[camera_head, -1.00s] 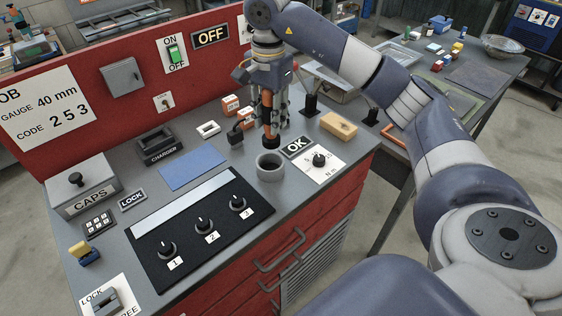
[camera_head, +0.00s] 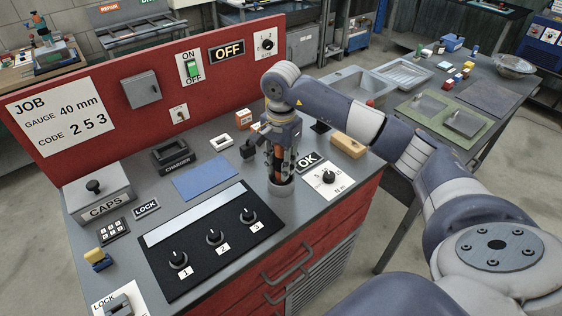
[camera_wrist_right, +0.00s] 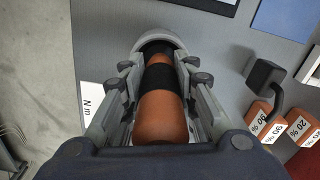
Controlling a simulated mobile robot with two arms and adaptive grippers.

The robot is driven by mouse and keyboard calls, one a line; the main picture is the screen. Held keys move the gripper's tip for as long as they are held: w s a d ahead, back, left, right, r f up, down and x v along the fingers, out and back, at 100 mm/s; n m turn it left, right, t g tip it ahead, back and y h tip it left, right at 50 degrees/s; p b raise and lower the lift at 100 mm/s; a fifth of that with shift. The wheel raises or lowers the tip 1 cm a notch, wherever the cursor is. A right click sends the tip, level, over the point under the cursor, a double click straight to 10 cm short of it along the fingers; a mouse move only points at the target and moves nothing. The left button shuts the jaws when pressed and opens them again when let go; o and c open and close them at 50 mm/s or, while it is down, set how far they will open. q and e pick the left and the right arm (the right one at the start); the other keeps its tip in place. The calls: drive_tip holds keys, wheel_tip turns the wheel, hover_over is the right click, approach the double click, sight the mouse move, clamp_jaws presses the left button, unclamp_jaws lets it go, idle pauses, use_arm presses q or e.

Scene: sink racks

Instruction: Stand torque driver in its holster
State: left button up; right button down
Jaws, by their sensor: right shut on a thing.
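The torque driver (camera_wrist_right: 160,118) has an orange body with black bands. My right gripper (camera_head: 282,164) is shut on it, with a finger on each side in the right wrist view. The driver is close to upright. The holster (camera_head: 280,188) is a short grey round cup on the bench top, directly under my right gripper. The driver's lower end is inside the holster's rim. In the right wrist view the holster's rim (camera_wrist_right: 160,38) curves around the dark end of the driver. How deep it sits is hidden. My left gripper is not in view.
A black panel with knobs (camera_head: 208,238) lies left of the holster. An OK label (camera_head: 308,160) and an N m dial (camera_head: 329,177) are at its right. Orange-and-white blocks (camera_wrist_right: 268,120) and a wooden block (camera_head: 348,145) stand nearby. The blue mat (camera_head: 205,180) is bare.

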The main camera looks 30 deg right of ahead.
drive_tip(key=shift+f, duration=0.15)
drive_tip(key=c, duration=1.3)
unclamp_jaws()
